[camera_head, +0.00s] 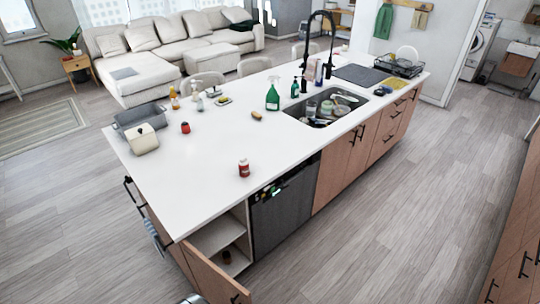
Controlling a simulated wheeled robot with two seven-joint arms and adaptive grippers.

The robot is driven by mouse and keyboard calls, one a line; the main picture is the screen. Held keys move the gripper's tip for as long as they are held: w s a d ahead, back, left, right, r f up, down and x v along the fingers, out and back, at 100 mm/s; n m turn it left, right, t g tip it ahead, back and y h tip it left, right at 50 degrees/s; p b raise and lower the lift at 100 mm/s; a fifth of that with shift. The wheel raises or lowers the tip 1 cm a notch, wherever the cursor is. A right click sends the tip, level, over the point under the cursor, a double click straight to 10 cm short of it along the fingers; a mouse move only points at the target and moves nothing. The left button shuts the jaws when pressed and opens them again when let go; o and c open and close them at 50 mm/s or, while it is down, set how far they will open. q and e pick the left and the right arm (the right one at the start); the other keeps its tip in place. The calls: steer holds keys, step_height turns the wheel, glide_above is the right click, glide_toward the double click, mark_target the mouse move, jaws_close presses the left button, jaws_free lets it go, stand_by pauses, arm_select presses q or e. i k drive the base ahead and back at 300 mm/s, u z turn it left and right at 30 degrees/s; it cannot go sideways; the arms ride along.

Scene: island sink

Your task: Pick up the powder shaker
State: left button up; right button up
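A small red and white container (244,168), which looks like the powder shaker, stands upright on the white island countertop (200,193) near its front edge, above the dishwasher. Nothing touches it. Neither of my grippers can be made out in the head view. Only a small rounded grey piece shows at the bottom edge, and I cannot tell what it is.
A cabinet door (215,280) stands open below the counter's front left corner. A grey bin and cream box (144,139) stand at the left end. Bottles (272,97) and a sink full of dishes (327,107) are farther back. Counter around the container is clear.

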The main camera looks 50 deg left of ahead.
mark_target(244, 171)
steer(key=i, duration=3.2)
steer(key=u, duration=2.2)
steer(key=k, duration=0.2)
steer(key=u, duration=1.85)
